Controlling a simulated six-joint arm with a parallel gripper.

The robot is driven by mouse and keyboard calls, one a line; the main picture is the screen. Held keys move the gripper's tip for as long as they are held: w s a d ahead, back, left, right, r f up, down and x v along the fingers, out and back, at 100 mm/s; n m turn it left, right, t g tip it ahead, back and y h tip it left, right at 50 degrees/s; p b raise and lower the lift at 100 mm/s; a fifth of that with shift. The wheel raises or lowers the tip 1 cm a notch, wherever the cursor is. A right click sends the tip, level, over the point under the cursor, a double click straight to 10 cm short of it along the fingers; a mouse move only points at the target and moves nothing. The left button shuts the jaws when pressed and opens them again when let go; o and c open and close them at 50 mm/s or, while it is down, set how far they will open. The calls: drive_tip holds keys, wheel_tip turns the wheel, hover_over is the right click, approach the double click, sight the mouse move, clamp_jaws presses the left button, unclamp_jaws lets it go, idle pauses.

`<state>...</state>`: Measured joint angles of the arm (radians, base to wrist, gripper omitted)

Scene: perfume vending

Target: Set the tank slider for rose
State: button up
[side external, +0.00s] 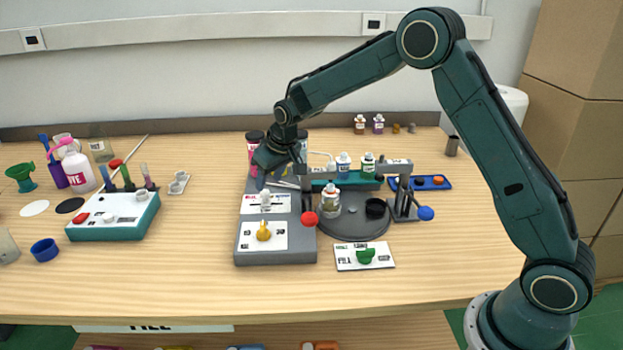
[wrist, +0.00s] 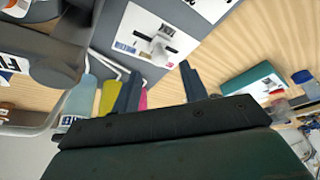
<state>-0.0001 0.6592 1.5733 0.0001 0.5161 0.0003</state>
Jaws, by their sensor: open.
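The slider panel (side external: 252,205) is a white label on the upper part of a grey console, with a pale slider knob (side external: 265,199) near its middle. In the wrist view the slider knob (wrist: 160,45) sits on a dark slot, with small print at both ends of the label; the words are too small to read. My gripper (side external: 262,178) is behind and above the panel in the side view. In the wrist view my gripper (wrist: 160,80) has its fingers apart, with nothing between them, and the knob lies beyond the fingertips.
The console (side external: 275,254) also carries a yellow knob (side external: 264,232) on a lower label. Tanks (side external: 254,145) stand close behind my gripper. A red-ball lever (side external: 309,218) and a turntable (side external: 350,228) with a bottle (side external: 330,205) are to the right.

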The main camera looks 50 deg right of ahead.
sight(266, 192)
drive_tip(key=shift+x, duration=2.25)
clamp_jaws()
